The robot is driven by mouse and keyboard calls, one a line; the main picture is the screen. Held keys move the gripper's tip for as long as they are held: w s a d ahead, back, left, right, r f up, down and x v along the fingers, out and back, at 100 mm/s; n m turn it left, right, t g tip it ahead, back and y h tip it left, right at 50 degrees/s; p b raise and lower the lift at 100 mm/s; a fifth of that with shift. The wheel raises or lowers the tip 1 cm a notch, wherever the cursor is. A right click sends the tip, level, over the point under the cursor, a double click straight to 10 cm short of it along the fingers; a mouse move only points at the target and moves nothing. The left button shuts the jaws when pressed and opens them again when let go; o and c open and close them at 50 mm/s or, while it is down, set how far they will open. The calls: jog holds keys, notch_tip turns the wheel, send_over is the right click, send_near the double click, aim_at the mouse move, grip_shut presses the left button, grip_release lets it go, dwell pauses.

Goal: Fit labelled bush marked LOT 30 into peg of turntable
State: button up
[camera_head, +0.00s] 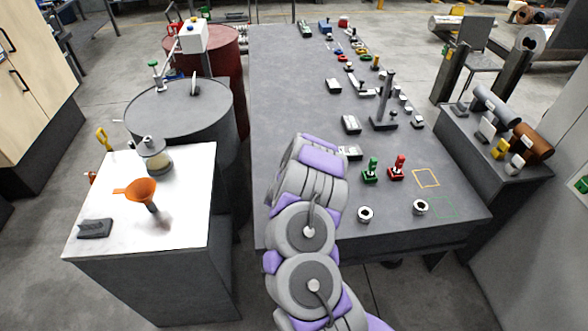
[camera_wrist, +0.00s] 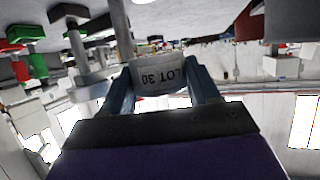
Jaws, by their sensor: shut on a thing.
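My gripper (camera_wrist: 162,90) is shut on a pale bush (camera_wrist: 157,78), whose printed label reads LOT 30 upside down in the wrist view. The bush sits between the two dark fingers. An upright grey post (camera_wrist: 121,30) shows just beyond the bush; whether it touches the bush I cannot tell. A second post (camera_wrist: 76,50) and a light disc-like part (camera_wrist: 88,93) show to the left; I cannot tell whether these belong to the turntable. In the head view my arm hides the gripper and the held bush. I cannot identify the turntable there with certainty.
On the long grey table (camera_head: 285,90) stand two loose rings (camera_head: 365,214) (camera_head: 420,207), green (camera_head: 371,170) and red (camera_head: 397,168) knobbed parts, and a tall post stand (camera_head: 385,105). A white-topped bench (camera_head: 185,225) with an orange funnel (camera_head: 140,189) is left, before a grey barrel (camera_head: 180,120).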

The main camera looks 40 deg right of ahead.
jog(key=shift+f+b, duration=0.75)
jog(key=shift+f, duration=1.15)
jog(key=shift+p, duration=0.75)
jog(key=shift+f+b, duration=0.6)
jog(key=shift+f, duration=0.85)
dwell(0.5)
jog(key=shift+r, duration=0.1)
jog(key=shift+r+p, duration=1)
jog(key=shift+r, duration=0.2)
jog(key=shift+p, duration=0.55)
dwell(1.6)
